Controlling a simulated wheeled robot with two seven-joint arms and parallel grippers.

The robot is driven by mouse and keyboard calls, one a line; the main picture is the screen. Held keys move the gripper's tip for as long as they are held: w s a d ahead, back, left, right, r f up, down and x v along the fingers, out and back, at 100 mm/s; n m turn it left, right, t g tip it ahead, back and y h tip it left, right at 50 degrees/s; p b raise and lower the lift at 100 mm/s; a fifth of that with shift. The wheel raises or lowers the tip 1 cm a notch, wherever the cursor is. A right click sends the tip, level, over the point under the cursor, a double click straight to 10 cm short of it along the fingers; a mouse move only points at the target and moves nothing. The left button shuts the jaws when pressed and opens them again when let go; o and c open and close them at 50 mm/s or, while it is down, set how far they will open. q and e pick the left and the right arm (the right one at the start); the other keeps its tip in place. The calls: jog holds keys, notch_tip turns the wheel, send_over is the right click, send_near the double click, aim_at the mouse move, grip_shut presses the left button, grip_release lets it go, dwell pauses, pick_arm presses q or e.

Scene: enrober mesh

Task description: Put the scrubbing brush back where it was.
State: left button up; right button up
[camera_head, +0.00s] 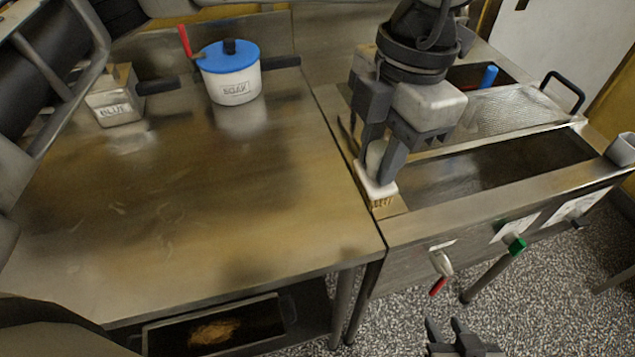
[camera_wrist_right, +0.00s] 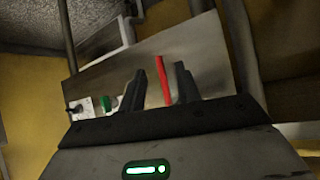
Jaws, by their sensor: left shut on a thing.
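My left gripper (camera_head: 376,160) reaches down from above at the front left corner of the sink unit. It is shut on the white upper part of the scrubbing brush (camera_head: 375,184). The fingers hide part of the brush. My right gripper (camera_head: 447,328) is low in front of the unit, above the floor, open and empty. The right wrist view shows its spread fingers (camera_wrist_right: 160,88), with a red lever (camera_wrist_right: 163,80) beyond them.
A box marked BLUE (camera_head: 117,100) and a white pot with a blue lid (camera_head: 232,76) stand at the back of the steel table (camera_head: 190,190). The table's middle is clear. A mesh tray (camera_head: 505,115) lies behind the open trough (camera_head: 500,165). A red-handled valve (camera_head: 440,268) sticks out in front.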

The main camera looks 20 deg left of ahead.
pick_arm(q)
jog(key=shift+w+a+f+p, duration=0.1)
jog(key=shift+a+f+p, duration=0.15)
jog(key=shift+a+f, duration=1.25)
jog(key=shift+w+a+f+p, duration=0.1)
jog(key=shift+a+f+p, duration=0.2)
jog(key=shift+a+f, duration=1.25)
jog(key=shift+w+a+f+p, duration=0.2)
jog(key=shift+a+f, duration=0.55)
jog(key=shift+f, duration=1.45)
jog(key=o, duration=1)
jog(key=shift+s, duration=0.1)
jog(key=shift+c, duration=0.2)
jog(key=shift+r, duration=0.1)
jog(key=shift+r+p, duration=0.2)
jog(key=shift+p, duration=0.2)
notch_tip(320, 180, up, 12)
jog(key=w+d+b, duration=0.1)
jog(key=shift+f+b, duration=0.15)
jog(key=shift+b, duration=0.15)
